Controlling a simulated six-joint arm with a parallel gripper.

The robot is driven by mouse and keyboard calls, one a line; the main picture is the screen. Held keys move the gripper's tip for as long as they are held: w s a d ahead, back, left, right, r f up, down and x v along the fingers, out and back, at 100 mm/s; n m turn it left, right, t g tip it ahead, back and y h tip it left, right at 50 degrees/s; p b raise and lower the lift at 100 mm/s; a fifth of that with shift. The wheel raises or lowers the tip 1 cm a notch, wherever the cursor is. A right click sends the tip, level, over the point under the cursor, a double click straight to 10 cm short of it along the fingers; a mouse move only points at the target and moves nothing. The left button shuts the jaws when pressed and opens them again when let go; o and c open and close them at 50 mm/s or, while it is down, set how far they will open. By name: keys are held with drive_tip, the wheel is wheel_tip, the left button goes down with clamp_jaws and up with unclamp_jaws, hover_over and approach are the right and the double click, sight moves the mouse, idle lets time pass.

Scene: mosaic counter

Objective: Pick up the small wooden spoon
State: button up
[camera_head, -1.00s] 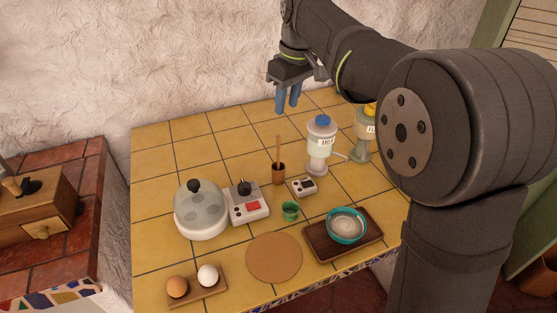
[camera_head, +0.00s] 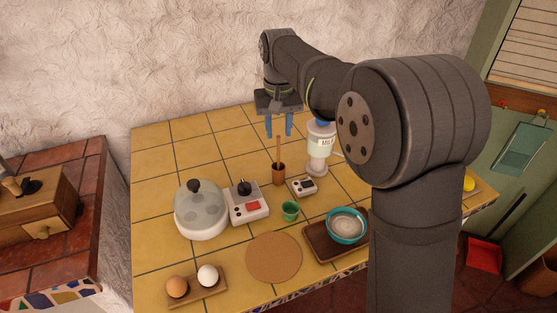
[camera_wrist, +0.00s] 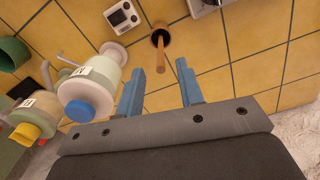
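The small wooden spoon (camera_head: 279,146) stands upright in a small brown cup (camera_head: 279,174) on the yellow tiled counter. In the wrist view the spoon's handle (camera_wrist: 160,60) rises from the cup (camera_wrist: 160,35) toward the camera. My gripper (camera_head: 279,133) is above the cup, its two blue fingers apart and pointing down. In the head view the handle's top shows between the fingers. In the wrist view my gripper (camera_wrist: 162,88) is open, with the handle's end just beyond the gap between the fingertips. Nothing is gripped. The spoon's lower end is hidden in the cup.
A blue-capped milk bottle (camera_head: 320,150) stands close right of the cup; a yellow-capped one (camera_wrist: 37,118) shows in the wrist view. In front are a small device (camera_head: 303,186), green cup (camera_head: 290,211), domed dish (camera_head: 200,213) and grey box (camera_head: 249,206). The back-left tiles are clear.

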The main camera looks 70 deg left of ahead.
sight(278, 150)
drive_tip(key=shift+a+f, duration=0.2)
drive_tip(key=shift+f, duration=3.75)
clamp_jaws()
